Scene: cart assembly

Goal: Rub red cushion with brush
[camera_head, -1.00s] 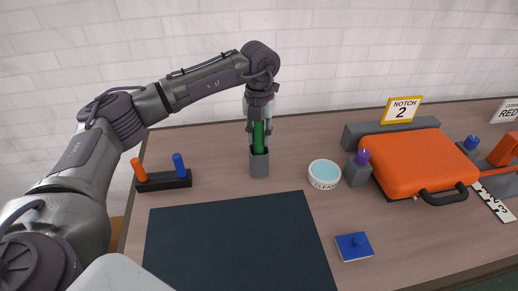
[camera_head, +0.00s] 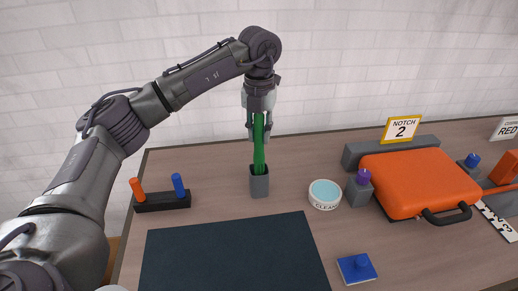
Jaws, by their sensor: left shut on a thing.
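My left gripper (camera_head: 258,135) points down and is shut on a green handle (camera_head: 259,145), probably the brush. The handle's lower end is hidden in a small grey holder (camera_head: 259,186), so its bristles cannot be seen. The gripper is above the holder and apart from it. My right gripper is not in view.
A dark mat (camera_head: 235,255) lies in front of the holder. A two-peg rack (camera_head: 162,201) stands left.

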